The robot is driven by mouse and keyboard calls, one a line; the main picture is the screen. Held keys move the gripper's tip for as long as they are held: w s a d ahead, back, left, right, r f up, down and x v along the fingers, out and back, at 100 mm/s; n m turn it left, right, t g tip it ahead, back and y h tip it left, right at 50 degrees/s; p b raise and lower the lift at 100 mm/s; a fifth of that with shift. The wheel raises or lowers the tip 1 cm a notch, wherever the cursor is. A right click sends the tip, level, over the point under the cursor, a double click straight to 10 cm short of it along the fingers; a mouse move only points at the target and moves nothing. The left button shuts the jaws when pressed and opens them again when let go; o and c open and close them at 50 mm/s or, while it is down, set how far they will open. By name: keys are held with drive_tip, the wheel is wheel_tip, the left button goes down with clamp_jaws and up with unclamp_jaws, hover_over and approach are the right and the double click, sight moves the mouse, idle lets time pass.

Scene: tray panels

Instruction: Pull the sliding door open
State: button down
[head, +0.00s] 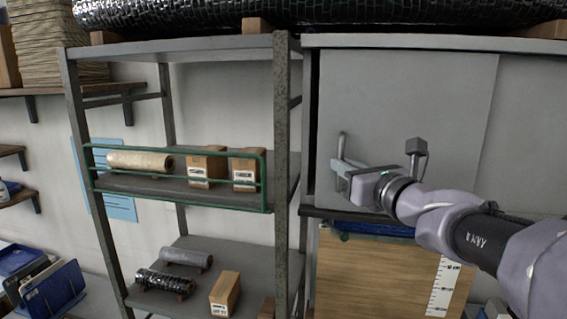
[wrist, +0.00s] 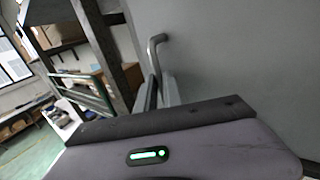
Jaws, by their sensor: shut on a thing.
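The sliding door (head: 440,95) is a flat grey panel on the cabinet right of the shelf rack. Its handle (head: 342,142) is a grey vertical bar near the door's left edge; the bar's bent upper end also shows in the wrist view (wrist: 157,41). My gripper (head: 345,170) is at the handle and shut on its lower part. In the wrist view my gripper's fingers (wrist: 157,95) close around the bar below its bend. A narrow dark gap shows at the door's left edge. The handle's lower end is hidden by my gripper.
A metal shelf rack (head: 283,120) stands close to the left, with a green rail (head: 262,183) around its middle shelf, which holds a roll and boxes. A second grey panel (head: 525,130) is to the right. A wooden board (head: 385,265) is below the door.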

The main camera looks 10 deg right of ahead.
drive_tip(key=p, duration=0.2)
approach(449, 166)
drive_tip(key=x, duration=0.4)
drive_tip(key=shift+w+r, duration=0.1)
drive_tip(key=shift+r, duration=0.05)
drive_tip(key=c, duration=1.5)
unclamp_jaws()
drive_tip(key=shift+w, duration=0.15)
drive_tip(key=b+v, duration=0.4)
drive_tip(key=v, duration=1.3)
drive_tip(key=shift+s, duration=0.3)
